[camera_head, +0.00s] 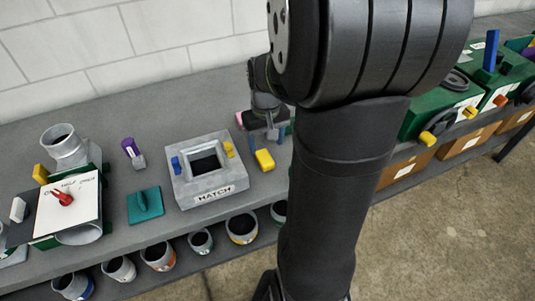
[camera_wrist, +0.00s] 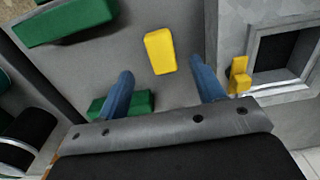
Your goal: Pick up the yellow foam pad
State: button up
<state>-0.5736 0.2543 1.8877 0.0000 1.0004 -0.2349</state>
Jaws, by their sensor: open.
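The yellow foam pad (camera_head: 265,160) is a small block lying flat on the grey bench, just right of the hatch block. In the wrist view the yellow foam pad (camera_wrist: 160,51) lies beyond and between the lines of my two blue fingers. My gripper (camera_head: 267,138) is above the bench, behind the pad in the head view. In the wrist view my gripper (camera_wrist: 161,72) is open, with nothing between its fingers.
A grey block labelled HATCH (camera_head: 208,190) has a square opening and a yellow latch (camera_wrist: 238,75) near my right finger in the wrist view. Green blocks (camera_wrist: 70,20) lie left of the pad there. A teal float (camera_head: 146,204) and a purple-handled tool (camera_head: 131,148) lie farther left.

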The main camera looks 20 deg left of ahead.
aim_at(265, 158)
jog(key=shift+w+a+f, duration=0.1)
jog(key=shift+f, duration=1.75)
jog(key=shift+w+a+f, duration=0.1)
jog(key=shift+f, duration=1.75)
jog(key=c, duration=1.1)
jog(key=shift+o, duration=0.2)
jog(key=shift+r, duration=0.1)
